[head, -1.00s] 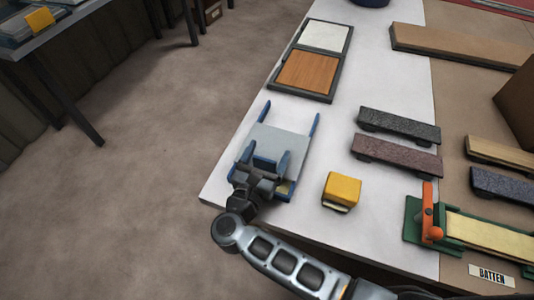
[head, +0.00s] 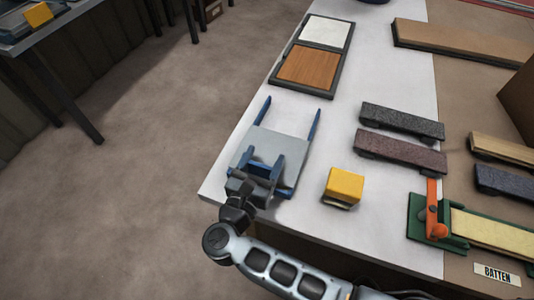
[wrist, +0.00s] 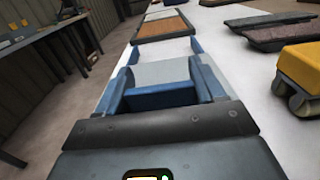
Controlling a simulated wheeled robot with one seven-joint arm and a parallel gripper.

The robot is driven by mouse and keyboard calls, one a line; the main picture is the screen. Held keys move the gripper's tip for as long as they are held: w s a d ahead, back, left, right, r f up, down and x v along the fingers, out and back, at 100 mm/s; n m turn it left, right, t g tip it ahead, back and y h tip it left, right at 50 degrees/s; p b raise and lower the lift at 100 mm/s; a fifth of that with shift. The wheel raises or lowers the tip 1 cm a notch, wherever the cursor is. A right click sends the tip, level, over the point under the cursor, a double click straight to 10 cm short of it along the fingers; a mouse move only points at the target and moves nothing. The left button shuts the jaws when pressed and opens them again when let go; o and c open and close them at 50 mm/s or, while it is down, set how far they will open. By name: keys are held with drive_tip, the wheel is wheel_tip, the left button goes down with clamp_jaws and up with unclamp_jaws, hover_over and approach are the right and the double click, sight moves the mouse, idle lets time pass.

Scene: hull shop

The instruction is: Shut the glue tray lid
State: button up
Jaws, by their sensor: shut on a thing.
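The glue tray (head: 314,126) is blue and lies near the table's front left corner. Its two side rails stick out behind the flat grey lid (head: 280,143), which covers the near part. My gripper (head: 264,166) is over the near part of the lid. Its blue fingers are shut on the lid's blue handle, a crossbar (wrist: 160,96) between them in the wrist view. The lid (wrist: 160,72) lies flat beyond the handle there. My gripper hides part of the tray's near end.
A yellow block on rollers (head: 344,184) stands just right of the tray. Dark sanding blocks (head: 402,121) lie farther right. A framed panel with wood and white squares (head: 308,68) lies behind. A green clamp fixture (head: 424,222) is at right. The table's left edge is close.

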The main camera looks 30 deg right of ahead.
drive_tip(key=shift+b+v, duration=0.3)
drive_tip(key=shift+v, duration=0.85)
drive_tip(key=o, duration=1.4)
drive_tip(key=shift+b+v, duration=1.1)
drive_tip(key=shift+v, duration=2.85)
